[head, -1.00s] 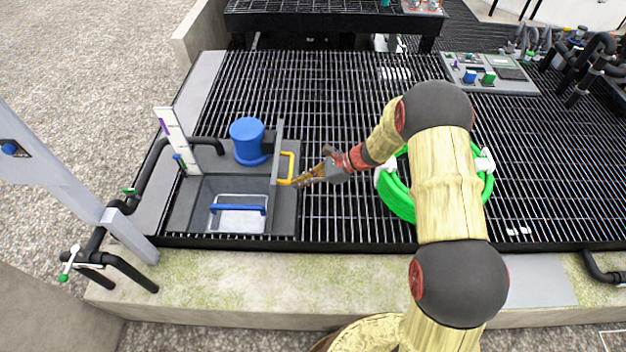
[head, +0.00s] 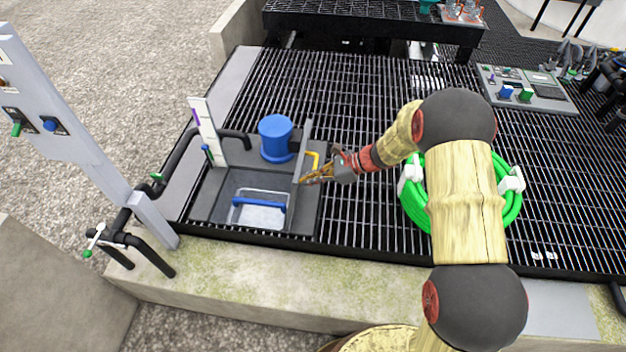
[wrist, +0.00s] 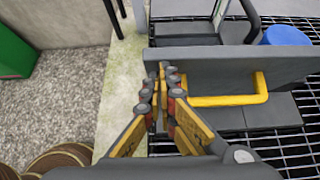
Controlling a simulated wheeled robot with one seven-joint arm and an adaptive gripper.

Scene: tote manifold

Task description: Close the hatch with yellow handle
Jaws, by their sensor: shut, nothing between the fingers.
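The hatch (head: 302,150) is a grey panel standing up on edge at the right side of a grey tank opening. Its yellow handle (head: 314,160) is on the panel's right face. In the wrist view the panel (wrist: 222,60) fills the upper middle, with the yellow handle (wrist: 232,98) as a U-shaped bar. My gripper (head: 308,180) is shut and empty, its tips beside the hatch panel, near the handle's near end. In the wrist view the gripper (wrist: 162,90) is left of the handle; whether the fingertips touch the panel I cannot tell.
In the open tank sits a tray with a blue handle (head: 243,205). A blue cylinder (head: 276,137) stands behind the opening. A coiled green hose (head: 418,205) lies to the right on the grating. A grey post (head: 75,120) with switches stands at the left.

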